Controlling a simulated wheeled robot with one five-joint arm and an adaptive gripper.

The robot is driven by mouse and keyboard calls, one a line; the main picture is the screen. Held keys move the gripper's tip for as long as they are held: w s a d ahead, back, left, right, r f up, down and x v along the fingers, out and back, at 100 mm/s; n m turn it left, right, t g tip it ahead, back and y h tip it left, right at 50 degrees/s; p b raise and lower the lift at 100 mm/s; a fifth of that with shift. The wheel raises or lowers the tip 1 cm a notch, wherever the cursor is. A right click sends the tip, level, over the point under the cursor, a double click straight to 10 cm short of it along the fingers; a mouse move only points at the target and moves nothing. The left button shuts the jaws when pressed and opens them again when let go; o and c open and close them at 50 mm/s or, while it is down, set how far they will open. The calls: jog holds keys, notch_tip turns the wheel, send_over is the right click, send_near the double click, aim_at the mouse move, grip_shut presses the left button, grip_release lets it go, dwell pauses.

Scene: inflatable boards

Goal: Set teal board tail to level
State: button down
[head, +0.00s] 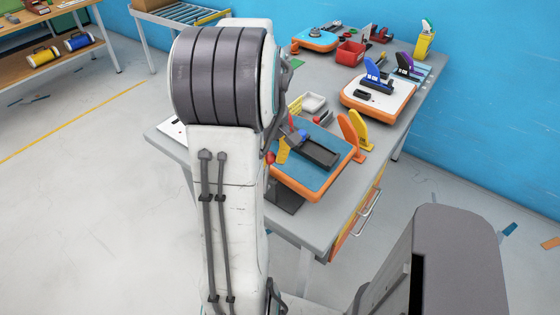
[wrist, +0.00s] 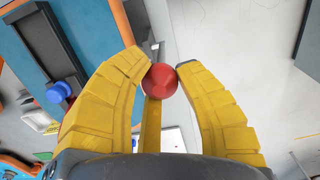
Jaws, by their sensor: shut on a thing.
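The teal board (head: 328,148) with an orange edge lies on the grey workbench, beside my arm in the head view; part of it also shows at the upper left of the wrist view (wrist: 85,18). A dark grey tray-like piece (head: 316,152) and a blue knob (head: 302,134) are on it. The blue knob also shows in the wrist view (wrist: 58,91). My gripper (wrist: 162,72) has yellow fingers shut on a red ball-shaped knob (wrist: 160,81). In the head view my arm hides most of the gripper.
A white board (head: 402,92) with an orange edge, bearing a blue piece, sits farther back on the workbench (head: 312,222). Orange and yellow upright fins (head: 356,131) stand beside the teal board. A red bin (head: 350,53) and yellow container (head: 424,44) stand at the back.

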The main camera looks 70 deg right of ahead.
jog(key=shift+w+d, duration=0.35)
jog(key=shift+w, duration=0.55)
jog(key=c, duration=0.9)
grip_release()
jog(key=shift+w, duration=0.1)
jog(key=shift+o, duration=0.2)
notch_tip(320, 180, up, 12)
